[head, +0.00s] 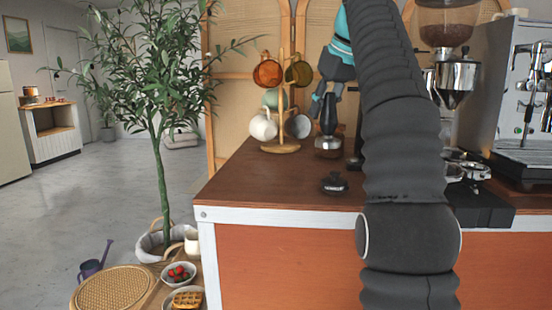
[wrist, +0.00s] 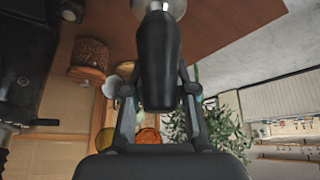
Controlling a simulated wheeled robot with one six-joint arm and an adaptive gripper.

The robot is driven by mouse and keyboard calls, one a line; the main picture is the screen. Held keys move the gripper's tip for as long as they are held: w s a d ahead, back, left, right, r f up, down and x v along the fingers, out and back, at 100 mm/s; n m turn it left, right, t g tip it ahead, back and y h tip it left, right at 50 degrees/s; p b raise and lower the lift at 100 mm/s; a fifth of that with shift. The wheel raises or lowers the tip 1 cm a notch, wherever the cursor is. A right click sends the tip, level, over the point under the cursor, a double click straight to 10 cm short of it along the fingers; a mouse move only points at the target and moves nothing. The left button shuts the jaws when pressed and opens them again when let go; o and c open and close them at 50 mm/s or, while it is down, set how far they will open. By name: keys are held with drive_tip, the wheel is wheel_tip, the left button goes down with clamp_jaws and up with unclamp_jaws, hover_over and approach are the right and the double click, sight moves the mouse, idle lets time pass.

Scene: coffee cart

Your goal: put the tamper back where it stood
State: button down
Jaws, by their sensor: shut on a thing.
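The tamper (head: 328,116) has a black handle and a round steel base. It is upright over the counter, to the right of the mug tree. My gripper (head: 329,98) is shut on the handle from above. In the wrist view the tamper (wrist: 158,60) lies between both fingers of my gripper (wrist: 157,92), with its steel base at the top edge. My arm hides part of the counter just to the right of the tamper.
A mug tree (head: 281,105) with several mugs stands left of the tamper. A low black round tool (head: 335,183) lies on the counter (head: 260,182) in front. A black mat (head: 485,208), a grinder (head: 455,75) and an espresso machine (head: 520,105) are right. The counter's left front is clear.

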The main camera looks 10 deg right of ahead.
drive_tip(key=shift+w+a+f+b, duration=0.15)
drive_tip(key=shift+w+a+f, duration=0.45)
drive_tip(key=shift+a+f, duration=1.05)
drive_tip(key=shift+w+a+f+b, duration=0.15)
drive_tip(key=shift+w+a+f, duration=0.4)
drive_tip(key=shift+a+f, duration=1.1)
drive_tip(key=shift+w+a+f+b, duration=0.15)
drive_tip(key=shift+w+a+f, duration=0.45)
drive_tip(key=shift+a+f, duration=1.05)
drive_tip(key=shift+d+f, duration=0.2)
drive_tip(key=shift+f, duration=0.05)
drive_tip(key=c, duration=0.9)
unclamp_jaws()
drive_tip(key=shift+c, duration=0.2)
drive_tip(key=v, duration=1.2)
drive_tip(key=shift+p, duration=0.45)
